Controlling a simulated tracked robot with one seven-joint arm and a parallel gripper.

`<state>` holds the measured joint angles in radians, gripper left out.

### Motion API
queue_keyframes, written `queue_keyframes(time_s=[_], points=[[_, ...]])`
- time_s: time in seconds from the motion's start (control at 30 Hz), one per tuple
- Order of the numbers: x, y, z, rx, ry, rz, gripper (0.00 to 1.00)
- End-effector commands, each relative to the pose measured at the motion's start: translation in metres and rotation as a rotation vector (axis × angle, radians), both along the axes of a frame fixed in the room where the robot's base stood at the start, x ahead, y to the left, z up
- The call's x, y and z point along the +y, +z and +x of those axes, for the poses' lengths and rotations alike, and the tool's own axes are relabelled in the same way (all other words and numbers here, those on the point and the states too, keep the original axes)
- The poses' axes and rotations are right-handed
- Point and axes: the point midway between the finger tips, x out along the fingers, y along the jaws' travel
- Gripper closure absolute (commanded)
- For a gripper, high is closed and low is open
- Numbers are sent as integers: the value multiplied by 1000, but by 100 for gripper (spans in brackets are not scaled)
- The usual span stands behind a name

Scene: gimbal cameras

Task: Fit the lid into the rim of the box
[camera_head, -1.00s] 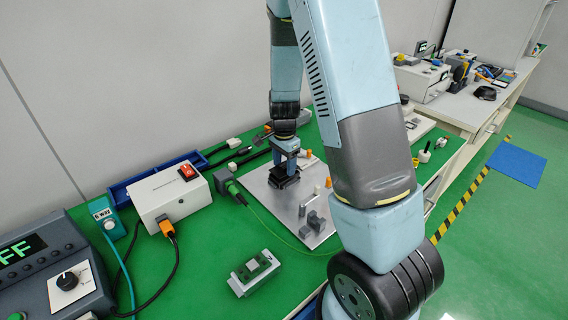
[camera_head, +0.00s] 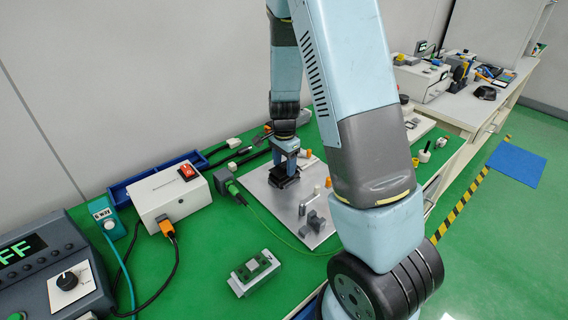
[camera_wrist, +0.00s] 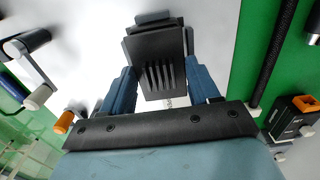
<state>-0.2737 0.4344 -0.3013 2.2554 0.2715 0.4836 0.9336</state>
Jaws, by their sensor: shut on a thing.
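My gripper (camera_head: 285,167) points down over the metal plate (camera_head: 262,190). In the wrist view my gripper (camera_wrist: 162,85) has its two blue fingers closed on either side of a dark slotted piece, which looks like the lid (camera_wrist: 158,50). In the head view a black block, which looks like the box (camera_head: 284,182), sits on the plate right under the fingers. The lid and box are hard to tell apart there. I cannot tell whether the lid sits inside the rim or only rests on or above it.
Grey blocks (camera_head: 313,221) and orange-tipped clamps stand on the plate near the gripper. A white box with a red switch (camera_head: 172,192) is to the left. A small green-topped device (camera_head: 255,272) lies in front.

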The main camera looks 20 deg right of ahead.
Motion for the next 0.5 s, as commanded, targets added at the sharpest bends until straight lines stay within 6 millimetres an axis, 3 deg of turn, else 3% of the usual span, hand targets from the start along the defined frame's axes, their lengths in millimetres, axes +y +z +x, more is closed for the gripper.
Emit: queue_keyframes(time_s=[0.5], points=[[0, -10, 0, 0, 0, 0, 69]])
